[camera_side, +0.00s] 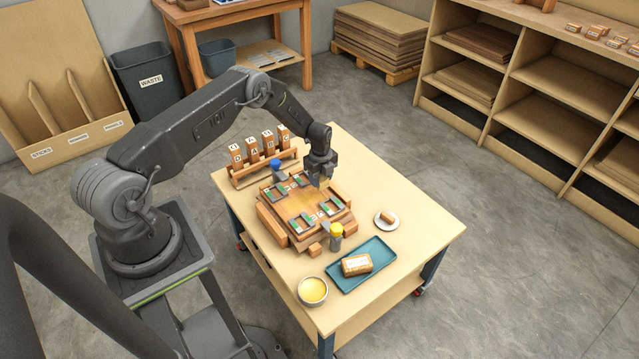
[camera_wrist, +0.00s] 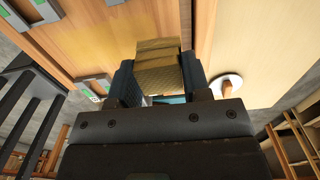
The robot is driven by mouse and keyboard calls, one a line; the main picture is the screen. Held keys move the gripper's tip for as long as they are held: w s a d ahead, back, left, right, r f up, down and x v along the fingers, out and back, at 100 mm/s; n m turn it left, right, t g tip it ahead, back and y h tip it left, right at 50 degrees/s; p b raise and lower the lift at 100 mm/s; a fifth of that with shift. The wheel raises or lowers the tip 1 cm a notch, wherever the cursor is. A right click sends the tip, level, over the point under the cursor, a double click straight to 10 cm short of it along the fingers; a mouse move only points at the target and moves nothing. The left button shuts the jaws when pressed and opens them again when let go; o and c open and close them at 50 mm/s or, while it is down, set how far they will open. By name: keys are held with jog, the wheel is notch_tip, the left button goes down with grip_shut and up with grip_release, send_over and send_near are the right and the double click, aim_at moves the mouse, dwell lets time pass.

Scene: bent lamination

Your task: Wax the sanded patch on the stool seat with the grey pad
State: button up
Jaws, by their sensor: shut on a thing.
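The stool seat (camera_side: 300,206) is a square wooden panel on the workbench, with green-marked corner pieces around it. A paler yellowish patch (camera_side: 296,204) shows in its middle. My gripper (camera_side: 319,178) is over the seat's back right part. In the wrist view my gripper (camera_wrist: 158,78) is shut on a pad (camera_wrist: 158,68), which looks golden-brown rather than grey. The seat (camera_wrist: 112,38) lies behind the pad there. I cannot tell whether the pad touches it. A bowl of yellow wax (camera_side: 313,290) stands at the bench's front.
A teal tray (camera_side: 375,250) holds a tan labelled block (camera_side: 357,265). A white saucer (camera_side: 387,221) with a small brown block is right of the seat. A rack of lettered blocks (camera_side: 262,150) stands behind. A yellow-capped bottle (camera_side: 336,235) and blue-topped item (camera_side: 276,167) flank the seat.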

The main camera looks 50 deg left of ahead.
jog(key=shift+r, duration=2.25)
